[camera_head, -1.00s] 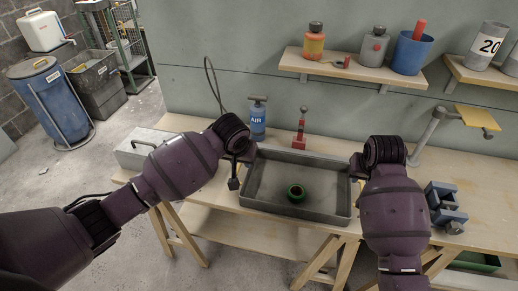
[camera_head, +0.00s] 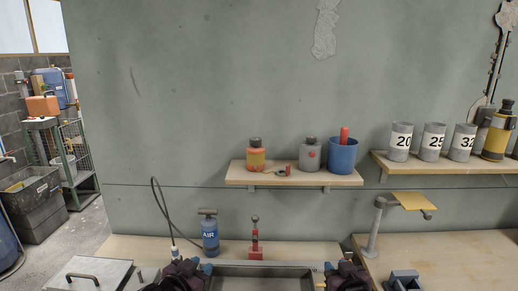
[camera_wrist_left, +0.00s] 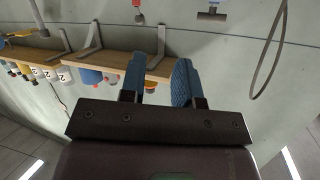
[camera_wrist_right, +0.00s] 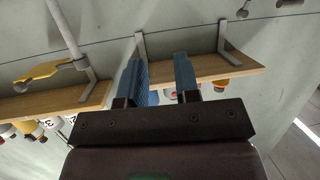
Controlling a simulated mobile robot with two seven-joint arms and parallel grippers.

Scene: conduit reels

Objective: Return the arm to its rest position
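My left gripper (camera_head: 188,270) shows at the bottom edge of the head view, in front of the left end of the grey tray (camera_head: 265,271). In the left wrist view (camera_wrist_left: 158,82) its two blue fingers stand apart with nothing between them. My right gripper (camera_head: 340,272) is at the bottom edge near the tray's right end. In the right wrist view (camera_wrist_right: 160,78) its blue fingers are also apart and empty. Most of both arms and the tray's inside are out of the head view.
A shelf (camera_head: 292,181) above the bench holds bottles and a blue cup (camera_head: 342,155). A stand with a yellow plate (camera_head: 411,201) is at right. A grey metal box (camera_head: 95,272) sits at left.

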